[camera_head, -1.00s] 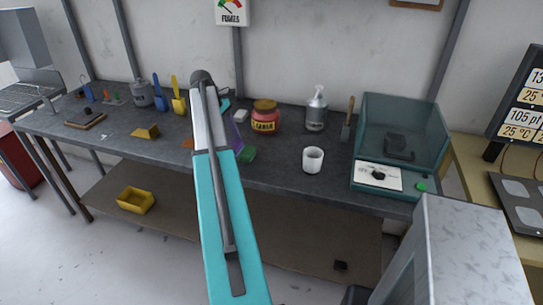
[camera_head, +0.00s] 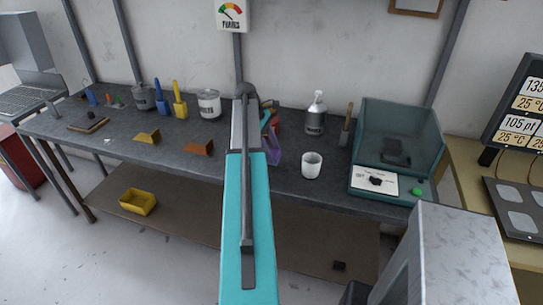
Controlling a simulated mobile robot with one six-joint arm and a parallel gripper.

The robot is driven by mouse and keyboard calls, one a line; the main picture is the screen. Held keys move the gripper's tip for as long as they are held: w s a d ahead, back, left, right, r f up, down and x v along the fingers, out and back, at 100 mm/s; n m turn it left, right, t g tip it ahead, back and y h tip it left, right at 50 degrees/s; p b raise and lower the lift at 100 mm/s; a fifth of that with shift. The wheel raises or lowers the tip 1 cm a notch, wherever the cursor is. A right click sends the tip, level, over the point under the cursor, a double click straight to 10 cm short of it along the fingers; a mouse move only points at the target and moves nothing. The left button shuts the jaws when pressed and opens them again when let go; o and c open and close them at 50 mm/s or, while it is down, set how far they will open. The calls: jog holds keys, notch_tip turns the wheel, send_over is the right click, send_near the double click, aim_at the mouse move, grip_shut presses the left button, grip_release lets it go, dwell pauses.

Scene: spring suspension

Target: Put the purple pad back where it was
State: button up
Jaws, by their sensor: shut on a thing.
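The purple pad (camera_head: 274,147) shows just right of my arm's far end, tilted and partly covered by the arm. My gripper (camera_head: 267,124) is mostly hidden behind my arm; only a small part shows above the pad. It is shut on the purple pad, in front of the red jar (camera_head: 274,113). Whether the pad touches the worktop cannot be told.
An orange piece (camera_head: 199,148) and a yellow one (camera_head: 147,136) lie left on the dark bench (camera_head: 110,152). A white cup (camera_head: 311,165) stands close right of the pad. A spray bottle (camera_head: 315,116) and teal-cased balance (camera_head: 401,150) stand further right.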

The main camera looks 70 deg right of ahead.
jog(key=shift+f, duration=0.15)
jog(key=shift+f+p, duration=0.75)
jog(key=shift+f, duration=0.85)
jog(key=shift+f, duration=0.1)
jog(key=o, duration=1.1)
jog(key=shift+r, duration=0.2)
jog(key=b+v, duration=0.3)
jog(key=v, duration=0.8)
jog(key=shift+w+r+b, duration=0.25)
jog(key=shift+r+b, duration=0.1)
